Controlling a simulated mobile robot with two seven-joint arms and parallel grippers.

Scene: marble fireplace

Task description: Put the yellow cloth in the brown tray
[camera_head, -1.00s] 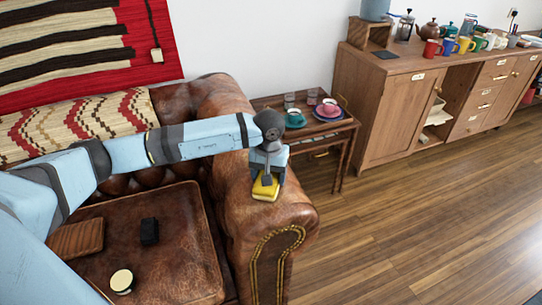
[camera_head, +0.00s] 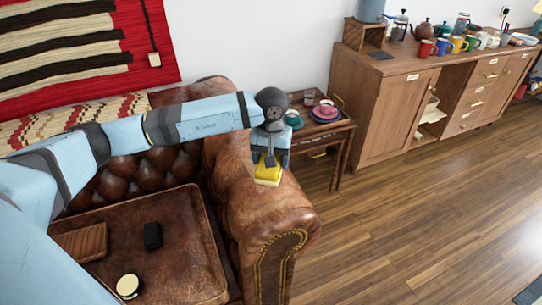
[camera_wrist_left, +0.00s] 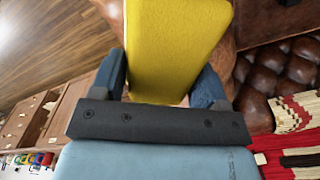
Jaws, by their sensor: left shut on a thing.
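The yellow cloth (camera_head: 268,170) looks like a thick folded block, over the sofa's right armrest. My left gripper (camera_head: 270,160) is shut on it; in the left wrist view the cloth (camera_wrist_left: 178,45) sits between the two fingers (camera_wrist_left: 163,85). Whether it still touches the leather is hard to tell. A flat brown wooden piece (camera_head: 83,241), possibly the brown tray, lies on the sofa seat at the left, partly cut off by my arm. My right gripper is not in view.
A black block (camera_head: 152,235) and a round cream-topped item (camera_head: 128,285) lie on the sofa seat (camera_head: 180,265). A side table (camera_head: 343,128) with cups stands behind the armrest (camera_head: 265,215). A wooden cabinet (camera_head: 400,110) holds mugs. The right floor is clear.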

